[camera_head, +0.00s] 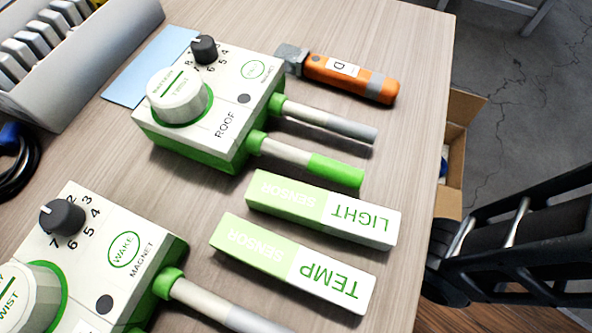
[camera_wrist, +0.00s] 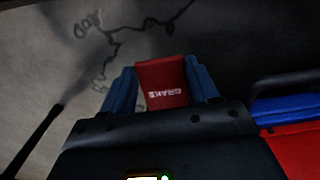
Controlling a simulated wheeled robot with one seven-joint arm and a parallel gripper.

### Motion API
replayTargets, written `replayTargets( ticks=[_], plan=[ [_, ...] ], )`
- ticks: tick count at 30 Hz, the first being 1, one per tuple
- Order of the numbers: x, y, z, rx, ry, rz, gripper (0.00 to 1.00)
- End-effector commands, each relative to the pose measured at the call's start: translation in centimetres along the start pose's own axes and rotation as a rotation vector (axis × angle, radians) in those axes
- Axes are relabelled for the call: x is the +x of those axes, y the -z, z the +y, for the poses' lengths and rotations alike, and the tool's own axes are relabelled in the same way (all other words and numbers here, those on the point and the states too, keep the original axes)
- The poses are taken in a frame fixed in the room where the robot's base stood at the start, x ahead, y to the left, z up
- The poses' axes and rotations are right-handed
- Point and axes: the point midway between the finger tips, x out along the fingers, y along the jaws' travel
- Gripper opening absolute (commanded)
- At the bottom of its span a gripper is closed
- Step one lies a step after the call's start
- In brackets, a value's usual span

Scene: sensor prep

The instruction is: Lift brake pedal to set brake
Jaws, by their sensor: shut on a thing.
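The red brake pedal (camera_wrist: 164,78) shows in the wrist view, with white BRAKE lettering on its face. My gripper (camera_wrist: 162,82) has blue fingers, one on each side of the pedal, and is shut on it. The pedal's lower part and its mount are hidden behind the dark gripper body. Neither the pedal nor my gripper can be made out in the head view.
In the wrist view, blue and red parts (camera_wrist: 295,148) lie at the right, below a dark bar. Cracked concrete floor lies beyond. The head view shows a table (camera_head: 415,140) with sensor boxes (camera_head: 322,208) and an orange-handled tool (camera_head: 350,78). A black framed structure (camera_head: 520,245) stands at right.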

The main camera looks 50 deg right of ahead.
Motion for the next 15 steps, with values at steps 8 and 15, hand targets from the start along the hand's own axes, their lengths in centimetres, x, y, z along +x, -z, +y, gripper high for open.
replayTargets(
  ticks=[8,15],
  plan=[
    [-0.42,0.26,-0.02,0.001,-0.001,-0.063,0.05],
    [-0.45,0.29,-0.01,0.001,0.0,-0.061,0.63]
  ],
)
